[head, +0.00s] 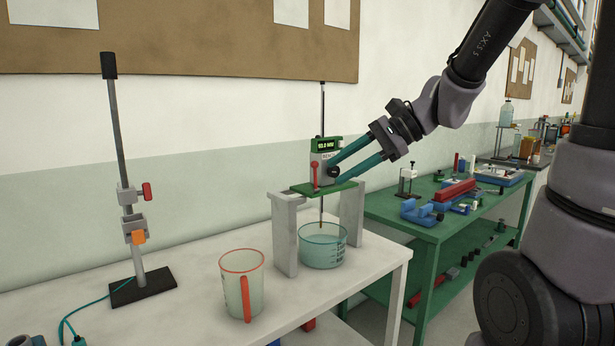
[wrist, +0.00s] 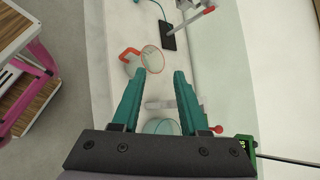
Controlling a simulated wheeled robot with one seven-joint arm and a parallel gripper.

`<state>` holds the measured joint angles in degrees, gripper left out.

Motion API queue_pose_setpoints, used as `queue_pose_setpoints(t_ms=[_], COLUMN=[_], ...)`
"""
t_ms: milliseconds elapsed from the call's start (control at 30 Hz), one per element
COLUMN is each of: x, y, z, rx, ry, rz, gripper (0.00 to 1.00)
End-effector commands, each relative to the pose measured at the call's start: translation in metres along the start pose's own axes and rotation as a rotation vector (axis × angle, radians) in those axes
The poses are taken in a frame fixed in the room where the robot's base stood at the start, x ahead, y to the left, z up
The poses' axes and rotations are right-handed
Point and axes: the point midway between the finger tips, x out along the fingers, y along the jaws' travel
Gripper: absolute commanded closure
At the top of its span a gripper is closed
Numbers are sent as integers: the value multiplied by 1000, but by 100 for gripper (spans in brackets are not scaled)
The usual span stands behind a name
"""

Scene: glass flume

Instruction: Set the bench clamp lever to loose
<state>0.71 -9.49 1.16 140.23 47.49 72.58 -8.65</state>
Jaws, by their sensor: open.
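A grey clamp unit (head: 328,158) with a green display stands on a green plate (head: 325,187) across a grey stand. A red lever (head: 315,175) with a round red knob stands upright at its front left; the knob (wrist: 217,129) also shows in the wrist view, right of the fingers. A dark round knob (head: 333,171) is on the unit's front right. My gripper (head: 338,168) reaches in from the right with teal fingers apart, the tips close to the unit. In the wrist view my gripper (wrist: 158,74) is open with nothing held. Whether a fingertip touches the unit is unclear.
A glass beaker of liquid (head: 323,250) stands under the plate between the stand's legs (head: 284,238). A red-rimmed jug (head: 242,285) stands in front, left. A rod stand (head: 142,284) is at the far left. A green bench (head: 432,232) with tools is right.

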Motion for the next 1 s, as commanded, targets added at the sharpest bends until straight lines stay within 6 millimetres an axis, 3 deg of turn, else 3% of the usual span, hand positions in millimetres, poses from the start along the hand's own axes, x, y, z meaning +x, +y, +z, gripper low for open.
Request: queue_pose_setpoints(t_ms=[167,300,500,600,767,1000], x=[37,56,68,69,73,100], y=[-48,-81,-99,-99,-103,-130], z=[-35,-86,-164,-188,-201,-203], rx=[346,603,862,926,957,955], ry=[-204,-302,-341,-339,-336,-337], rz=[-210,-411,-661,-734,-775,-772], gripper=[56,56,56,56,56,56])
